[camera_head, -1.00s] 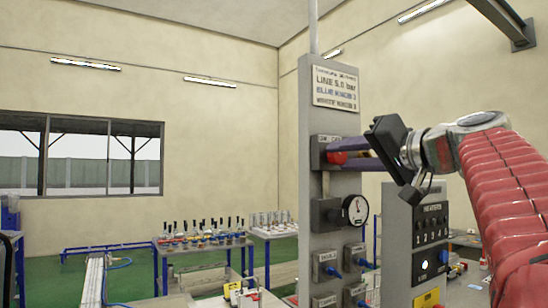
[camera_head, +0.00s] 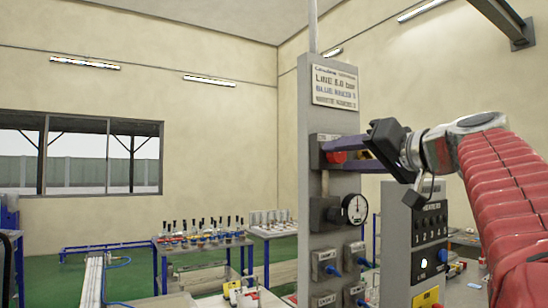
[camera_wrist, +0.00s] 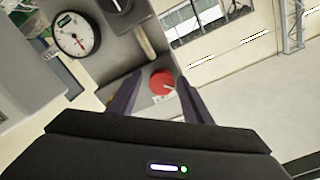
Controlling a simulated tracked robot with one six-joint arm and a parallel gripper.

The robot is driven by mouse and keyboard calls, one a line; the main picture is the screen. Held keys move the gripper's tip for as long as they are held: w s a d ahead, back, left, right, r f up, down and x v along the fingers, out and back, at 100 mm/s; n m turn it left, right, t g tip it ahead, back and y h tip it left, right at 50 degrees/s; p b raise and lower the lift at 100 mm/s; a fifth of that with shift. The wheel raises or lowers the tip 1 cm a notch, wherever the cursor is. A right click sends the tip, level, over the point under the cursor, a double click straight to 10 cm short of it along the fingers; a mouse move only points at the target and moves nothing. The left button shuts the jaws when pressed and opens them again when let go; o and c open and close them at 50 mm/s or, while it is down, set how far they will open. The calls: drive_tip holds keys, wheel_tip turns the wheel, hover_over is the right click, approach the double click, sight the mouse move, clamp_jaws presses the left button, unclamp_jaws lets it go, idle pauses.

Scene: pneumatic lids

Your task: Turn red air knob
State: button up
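The red air knob (camera_head: 337,157) sits on a grey box high on the grey panel column. In the wrist view the round red knob (camera_wrist: 162,82) has a pale pointer mark and lies between the tips of my two dark fingers. My gripper (camera_wrist: 158,84) is open, with one finger on each side of the knob and a gap visible on the left side. Contact with the knob cannot be told. In the head view my gripper (camera_head: 345,155) reaches the knob from the right, its fingers partly hiding it.
A round pressure gauge (camera_head: 356,208) and several blue-knobbed valve boxes (camera_head: 326,264) sit below on the column. A grey heater panel (camera_head: 430,235) stands to the right under my arm. Tables with bottles (camera_head: 203,234) stand behind at the left.

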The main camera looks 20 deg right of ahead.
drive_tip(key=shift+o, duration=0.4)
drive_tip(key=shift+r, duration=0.1)
drive_tip(key=shift+s, duration=0.2)
drive_tip(key=shift+s+d, duration=0.1)
drive_tip(key=shift+s, duration=0.5)
drive_tip(key=s+d, duration=0.1)
drive_tip(key=s, duration=1.1)
drive_tip(key=shift+d, duration=0.35)
